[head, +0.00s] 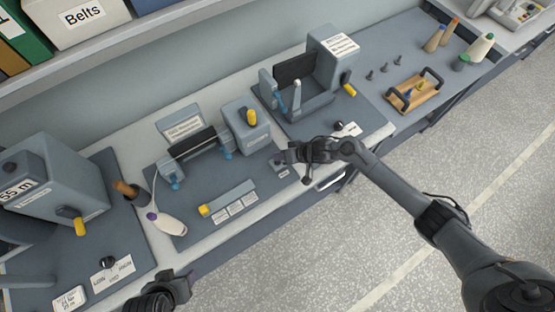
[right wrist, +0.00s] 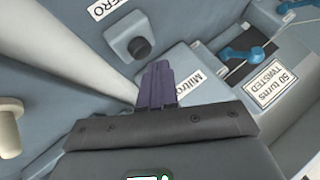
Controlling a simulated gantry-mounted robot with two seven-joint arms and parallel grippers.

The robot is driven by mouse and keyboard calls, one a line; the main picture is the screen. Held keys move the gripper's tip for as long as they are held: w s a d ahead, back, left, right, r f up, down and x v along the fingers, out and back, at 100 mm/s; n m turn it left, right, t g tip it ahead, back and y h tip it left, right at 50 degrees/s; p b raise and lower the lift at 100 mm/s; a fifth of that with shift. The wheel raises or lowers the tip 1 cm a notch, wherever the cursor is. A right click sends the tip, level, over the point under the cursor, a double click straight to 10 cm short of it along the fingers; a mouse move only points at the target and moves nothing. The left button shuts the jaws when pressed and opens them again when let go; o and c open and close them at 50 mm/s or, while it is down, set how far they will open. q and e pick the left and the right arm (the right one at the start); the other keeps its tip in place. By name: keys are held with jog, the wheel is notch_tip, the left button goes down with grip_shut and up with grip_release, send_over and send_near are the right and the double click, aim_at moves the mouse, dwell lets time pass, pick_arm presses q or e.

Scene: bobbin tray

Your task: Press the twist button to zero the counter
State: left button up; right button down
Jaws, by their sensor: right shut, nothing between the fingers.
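The twist button (right wrist: 138,47) is a dark round knob on a small grey box, beside a ZERO label (right wrist: 107,8) in the right wrist view. In the head view its small box (head: 279,164) sits at the right front corner of the middle station. My right gripper (right wrist: 157,82) is shut and empty. Its fingertips are close to the button and point toward it; whether they touch it I cannot tell. In the head view the right gripper (head: 288,156) is at the box and partly covers it. My left gripper (head: 165,292) is at the bottom edge, its fingertips unclear.
The middle station carries a grey block with a yellow handle (head: 252,117) and blue clamps (head: 227,154). A bobbin (head: 168,223) and a yellow-ended bar (head: 228,199) lie in front. Another station (head: 335,60) stands right, with a wooden tray (head: 414,94) beyond.

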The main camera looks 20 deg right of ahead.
jog(key=shift+f, duration=0.3)
jog(key=shift+f, duration=0.2)
dwell(0.5)
jog(key=shift+f, duration=0.35)
dwell(0.4)
jog(key=shift+r, duration=0.1)
jog(key=shift+s+r+p, duration=0.1)
jog(key=shift+r+p, duration=0.7)
jog(key=shift+p, duration=0.05)
jog(key=shift+r, duration=0.1)
